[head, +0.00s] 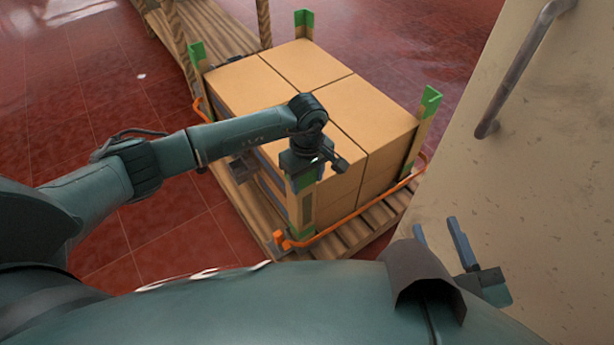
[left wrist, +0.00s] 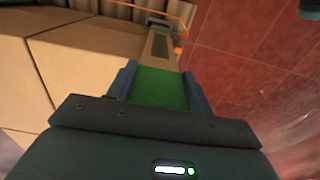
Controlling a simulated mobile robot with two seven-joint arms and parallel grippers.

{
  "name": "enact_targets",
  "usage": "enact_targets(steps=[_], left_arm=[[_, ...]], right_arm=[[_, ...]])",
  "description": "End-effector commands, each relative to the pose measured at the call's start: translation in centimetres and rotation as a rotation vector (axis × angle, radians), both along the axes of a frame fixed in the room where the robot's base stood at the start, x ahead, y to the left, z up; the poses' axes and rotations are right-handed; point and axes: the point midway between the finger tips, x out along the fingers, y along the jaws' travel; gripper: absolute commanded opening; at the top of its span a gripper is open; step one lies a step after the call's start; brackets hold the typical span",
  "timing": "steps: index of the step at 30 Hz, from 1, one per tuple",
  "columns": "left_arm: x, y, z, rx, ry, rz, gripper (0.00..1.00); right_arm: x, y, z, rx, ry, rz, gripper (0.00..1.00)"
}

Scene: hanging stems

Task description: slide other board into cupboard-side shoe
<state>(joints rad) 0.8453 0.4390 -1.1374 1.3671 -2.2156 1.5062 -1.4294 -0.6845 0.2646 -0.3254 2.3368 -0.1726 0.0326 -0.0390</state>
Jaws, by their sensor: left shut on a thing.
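My left gripper (head: 303,180) is shut on the green top end of a wooden board (head: 301,210) at the near corner of the carton stack (head: 310,95). The left wrist view shows the green end (left wrist: 162,90) between both fingers, and the board (left wrist: 160,45) runs away from them to a small grey fitting (left wrist: 158,20) at its far end. I cannot tell whether the board is seated in it. Three other green-topped boards stand upright at the left (head: 197,54), back (head: 303,22) and right (head: 430,102) corners. My right gripper (head: 438,228) is open and empty.
The cartons sit on a wooden pallet (head: 345,238) with an orange strap (head: 350,215) low around them. A beige cupboard-like panel (head: 540,150) with a metal handle (head: 520,70) stands at the right. Another wooden pallet (head: 215,30) is behind. Red tiled floor (head: 110,90) is clear at left.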

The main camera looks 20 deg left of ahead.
Motion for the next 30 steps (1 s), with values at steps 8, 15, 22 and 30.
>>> enact_targets(steps=[8,15,22,30], left_arm=[[0.0,0.0,0.0,0.001,-0.001,0.0,0.62],[0.0,0.0,-0.1,0.0,0.0,0.0,0.76],[0.0,0.0,-0.1,0.001,0.001,0.0,0.76],[0.1,0.0,3.8,0.0,-0.005,-0.002,0.76]], right_arm=[[0.0,0.0,-0.6,-0.005,0.012,0.0,0.36],[-0.1,0.0,-0.7,-0.007,0.015,0.001,0.36],[-0.1,0.1,-0.5,-0.006,0.002,0.005,0.36],[-0.1,0.1,1.0,-0.004,-0.002,0.004,0.36]])
